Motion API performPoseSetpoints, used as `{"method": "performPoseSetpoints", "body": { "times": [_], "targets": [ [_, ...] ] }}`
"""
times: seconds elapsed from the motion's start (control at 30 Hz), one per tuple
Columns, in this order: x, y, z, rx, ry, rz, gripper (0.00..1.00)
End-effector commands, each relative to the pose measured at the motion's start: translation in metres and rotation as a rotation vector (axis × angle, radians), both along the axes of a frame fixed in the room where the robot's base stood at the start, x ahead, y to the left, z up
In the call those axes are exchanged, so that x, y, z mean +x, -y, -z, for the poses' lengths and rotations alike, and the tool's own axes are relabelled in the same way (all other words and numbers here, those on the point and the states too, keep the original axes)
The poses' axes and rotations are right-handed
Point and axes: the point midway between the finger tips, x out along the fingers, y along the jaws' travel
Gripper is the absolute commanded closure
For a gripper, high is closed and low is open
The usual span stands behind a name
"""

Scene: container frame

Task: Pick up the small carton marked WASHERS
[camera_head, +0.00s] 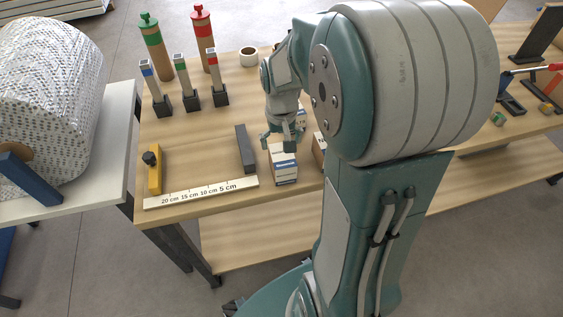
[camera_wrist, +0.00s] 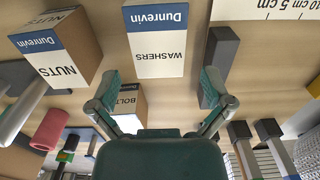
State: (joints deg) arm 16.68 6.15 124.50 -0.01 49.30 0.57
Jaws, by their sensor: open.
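The small WASHERS carton (camera_wrist: 157,42) is white with a blue Dunrevin band, and its lettering is upside down in the wrist view. In the head view the carton (camera_head: 285,172) stands on the wooden table near its front edge, just right of a dark grey block (camera_head: 245,149). My gripper (camera_head: 283,136) is open and empty above the carton's far end in the head view. In the wrist view the open fingers of my gripper (camera_wrist: 161,84) are spread wider than the carton, which lies beyond their tips; I see no contact.
The NUTS carton (camera_wrist: 56,47) and BOLTS carton (camera_wrist: 127,102) stand close by. The grey block (camera_wrist: 220,62) is beside the right finger in the wrist view. A ruler strip (camera_head: 200,193) lies along the front edge. Several upright holders and bottles (camera_head: 155,45) stand at the back left.

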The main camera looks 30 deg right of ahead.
Motion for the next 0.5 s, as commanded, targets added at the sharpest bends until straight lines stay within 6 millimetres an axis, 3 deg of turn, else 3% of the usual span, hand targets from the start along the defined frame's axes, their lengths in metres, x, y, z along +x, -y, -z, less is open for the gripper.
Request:
{"method": "performPoseSetpoints", "body": {
  "times": [0.3, 0.5],
  "targets": [
    [-0.004, 0.000, 0.045, 0.001, -0.004, 0.000, 0.00],
    [-0.003, 0.000, 0.051, 0.000, 0.000, 0.000, 0.00]
  ]
}}
